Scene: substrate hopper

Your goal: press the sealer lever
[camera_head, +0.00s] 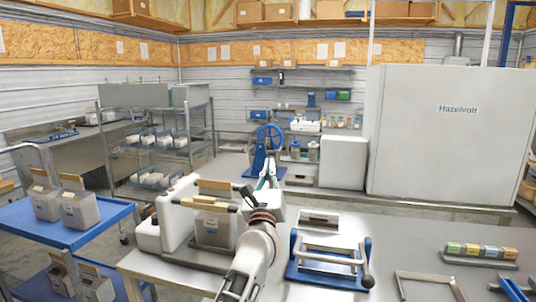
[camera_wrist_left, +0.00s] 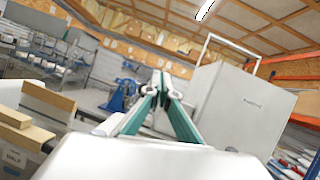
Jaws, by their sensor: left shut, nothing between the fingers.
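My left gripper (camera_head: 267,172) is raised above the table, its green fingers pointing away toward the back of the room. In the left wrist view, the fingers (camera_wrist_left: 164,88) come together at the tips with nothing between them. A blue-based frame with pale crossbars (camera_head: 330,256), which looks like the sealer, sits on the table to the right of my left arm. My right gripper is out of view.
A white machine (camera_head: 178,212) and a grey bag with a wooden top bar (camera_head: 214,228) stand left of my arm. A small dark-topped block (camera_head: 319,218) lies behind the frame. Coloured blocks (camera_head: 482,250) sit at the right.

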